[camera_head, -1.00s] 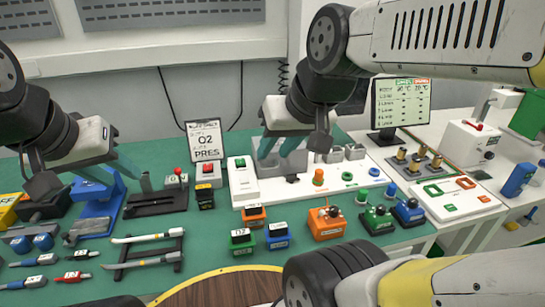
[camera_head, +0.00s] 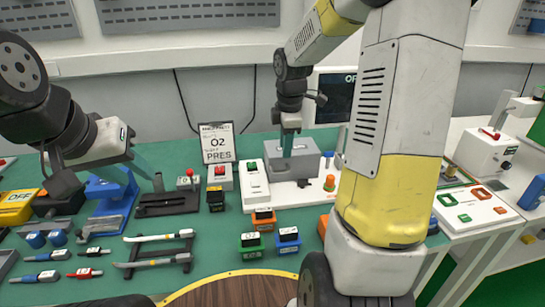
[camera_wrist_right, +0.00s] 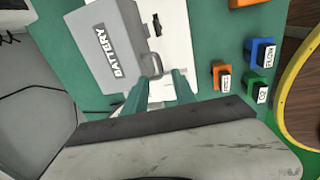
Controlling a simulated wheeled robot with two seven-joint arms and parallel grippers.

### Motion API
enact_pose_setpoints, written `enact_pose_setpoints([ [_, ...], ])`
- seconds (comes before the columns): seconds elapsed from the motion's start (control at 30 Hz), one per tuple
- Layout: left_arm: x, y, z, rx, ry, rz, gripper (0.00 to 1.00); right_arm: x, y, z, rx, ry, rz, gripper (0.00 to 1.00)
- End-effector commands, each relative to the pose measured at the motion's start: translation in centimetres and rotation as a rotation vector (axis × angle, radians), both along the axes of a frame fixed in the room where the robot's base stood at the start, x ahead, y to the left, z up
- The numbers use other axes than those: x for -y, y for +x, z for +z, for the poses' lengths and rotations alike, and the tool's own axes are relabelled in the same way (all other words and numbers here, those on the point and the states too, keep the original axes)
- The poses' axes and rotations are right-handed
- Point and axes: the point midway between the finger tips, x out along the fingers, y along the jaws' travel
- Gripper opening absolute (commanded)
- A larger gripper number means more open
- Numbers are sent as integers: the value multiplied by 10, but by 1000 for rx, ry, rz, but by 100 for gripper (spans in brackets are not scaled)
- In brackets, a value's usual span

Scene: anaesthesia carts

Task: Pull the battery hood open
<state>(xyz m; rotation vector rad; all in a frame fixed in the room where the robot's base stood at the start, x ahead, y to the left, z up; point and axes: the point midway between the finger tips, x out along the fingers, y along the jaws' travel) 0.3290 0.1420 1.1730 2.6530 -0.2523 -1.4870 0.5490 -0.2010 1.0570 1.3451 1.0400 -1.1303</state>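My right gripper (camera_head: 289,152) points down at the hood. In the right wrist view its two teal fingers (camera_wrist_right: 160,78) are apart, with their tips close to the handle; I cannot tell whether they touch it. My left gripper (camera_head: 132,168) is open and empty above the blue stand at the left.
My right arm hides part of the white panel and the monitor (camera_head: 336,92). The O2 PRES sign (camera_head: 217,143) stands left of the hood. Small orange, green and blue blocks (camera_head: 289,240) sit in front. A rack of tools (camera_head: 160,249) lies at the left.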

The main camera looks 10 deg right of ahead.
Motion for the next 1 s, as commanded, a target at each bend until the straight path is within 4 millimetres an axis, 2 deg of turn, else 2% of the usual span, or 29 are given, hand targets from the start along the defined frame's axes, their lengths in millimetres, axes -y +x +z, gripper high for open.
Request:
enact_pose_setpoints([
  [0.23,0,0,0,0,0,0,36,2,8,-24,-15,-8,52,33],
  [0.5,0,0,0,0,0,0,36,2,15,-67,-15,-7,50,33],
  [0.6,0,0,0,0,0,0,36,2,17,-77,-14,-8,49,33],
  [0.73,0,0,0,0,0,0,36,2,18,-84,-12,-8,48,33],
  [1.0,0,0,0,0,0,0,36,2,19,-85,-11,-8,47,31],
])
